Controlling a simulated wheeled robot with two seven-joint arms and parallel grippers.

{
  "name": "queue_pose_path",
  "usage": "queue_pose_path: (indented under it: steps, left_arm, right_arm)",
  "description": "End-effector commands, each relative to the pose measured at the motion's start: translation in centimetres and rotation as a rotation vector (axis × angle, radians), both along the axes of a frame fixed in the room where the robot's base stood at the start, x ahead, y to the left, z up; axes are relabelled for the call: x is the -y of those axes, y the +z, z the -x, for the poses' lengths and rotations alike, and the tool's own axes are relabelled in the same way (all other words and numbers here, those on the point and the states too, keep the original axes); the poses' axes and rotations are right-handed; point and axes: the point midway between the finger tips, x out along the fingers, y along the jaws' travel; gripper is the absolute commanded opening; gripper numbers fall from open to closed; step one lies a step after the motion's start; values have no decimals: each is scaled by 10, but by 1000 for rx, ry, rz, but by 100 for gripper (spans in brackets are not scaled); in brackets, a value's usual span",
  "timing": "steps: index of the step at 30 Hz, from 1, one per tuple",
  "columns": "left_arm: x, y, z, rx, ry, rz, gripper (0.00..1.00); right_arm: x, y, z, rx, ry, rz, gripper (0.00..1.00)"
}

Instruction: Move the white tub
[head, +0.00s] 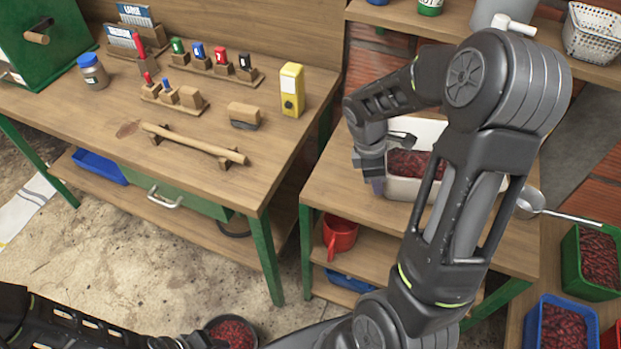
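The white tub (402,188) stands on the wooden table at the right and holds dark red fruit (408,163). My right arm crosses in front of it and hides its right part. My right gripper (374,178) is at the tub's left side, its fingers pointing down by the left wall. I cannot tell whether the fingers close on the wall or only stand beside it. My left arm comes in low at the left. Its gripper end (192,342) is at the bottom edge, partly cut off, and its fingers cannot be made out.
A workbench (80,125) at the left carries colored markers, a yellow box (291,90) and a wooden bar (195,145). A ladle (545,208) lies right of the tub. Green (571,262) and blue (533,325) crates stand lower right. A red mug (339,238) is on the shelf below.

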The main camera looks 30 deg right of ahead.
Motion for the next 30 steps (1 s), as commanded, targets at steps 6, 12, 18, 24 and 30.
queue_pose_path:
  steps: [6, 12, 18, 24, 30]
  left_arm:
    - [0, 1, 0, 0, 0, -1, 36]
    - [0, 1, 0, 0, 0, -1, 36]
    - [0, 1, 0, 0, 0, 0, 36]
    - [0, 2, 0, -1, 0, -1, 36]
    - [0, -2, 0, 0, 0, 0, 36]
  right_arm:
    - [10, 0, 7, 0, 2, 0, 0]
    - [10, 0, 7, 0, 1, 0, 0]
    - [6, 0, 3, 0, 2, 0, 0]
    - [-8, 0, -11, 0, 2, 0, 0]
    - [-18, 37, -21, 7, -3, 2, 0]
